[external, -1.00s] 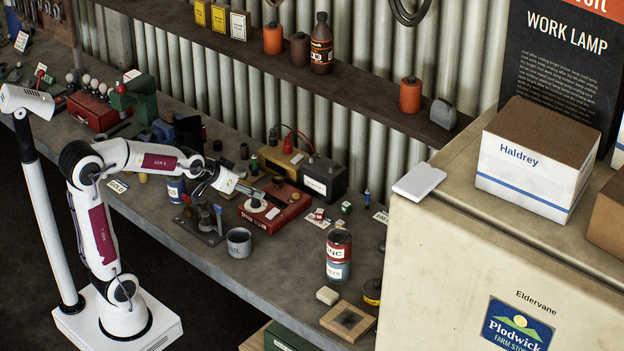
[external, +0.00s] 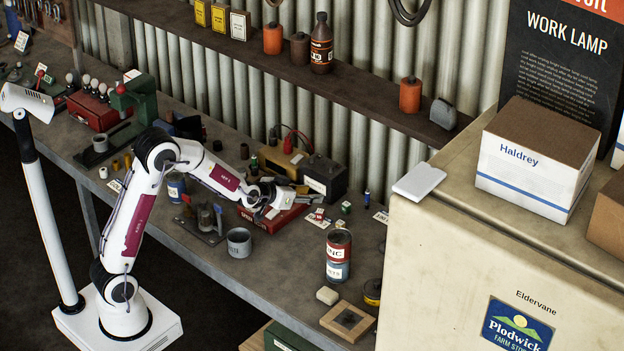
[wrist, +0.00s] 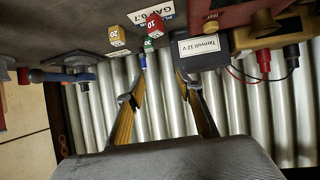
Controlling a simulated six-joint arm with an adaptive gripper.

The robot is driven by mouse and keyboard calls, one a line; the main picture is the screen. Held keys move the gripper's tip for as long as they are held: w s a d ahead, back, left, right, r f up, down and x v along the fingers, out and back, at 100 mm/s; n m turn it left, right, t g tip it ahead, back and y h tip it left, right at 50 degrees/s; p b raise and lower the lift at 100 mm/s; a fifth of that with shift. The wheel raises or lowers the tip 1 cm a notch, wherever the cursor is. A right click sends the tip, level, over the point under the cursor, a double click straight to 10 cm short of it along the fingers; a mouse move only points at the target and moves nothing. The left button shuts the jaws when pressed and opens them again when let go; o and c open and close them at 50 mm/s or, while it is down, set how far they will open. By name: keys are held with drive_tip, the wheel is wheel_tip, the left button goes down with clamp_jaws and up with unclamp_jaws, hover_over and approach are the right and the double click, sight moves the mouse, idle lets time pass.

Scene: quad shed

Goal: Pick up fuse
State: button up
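Small fuse-like blocks stand on the bench: a red one marked 10 (wrist: 155,26), a green one (wrist: 150,44) and a yellow one (wrist: 117,37). I cannot tell which is the task's fuse. In the external view the red block (external: 319,213) and green block (external: 346,207) are just right of my gripper (external: 298,196). In the wrist view my gripper (wrist: 160,96) is open, its fingers apart with nothing between them. The blocks lie beyond the fingertips, roughly in line with the gap.
A dark battery (external: 324,178) stands behind my gripper, and a red box (external: 268,219) is below it. A blue upright item (external: 366,198) is farther right.

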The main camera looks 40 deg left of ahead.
drive_tip(key=t, duration=0.1)
approach(346, 204)
drive_tip(key=shift+w+a+f, duration=0.1)
drive_tip(key=shift+w+f, duration=0.25)
drive_tip(key=shift+f, duration=0.05)
drive_tip(key=shift+w, duration=0.15)
drive_tip(key=shift+x, duration=1.15)
drive_tip(key=shift+d+x, duration=0.1)
drive_tip(key=shift+x, duration=0.65)
drive_tip(key=shift+d+x, duration=0.15)
drive_tip(key=shift+x, duration=1.65)
drive_tip(key=shift+r, duration=0.1)
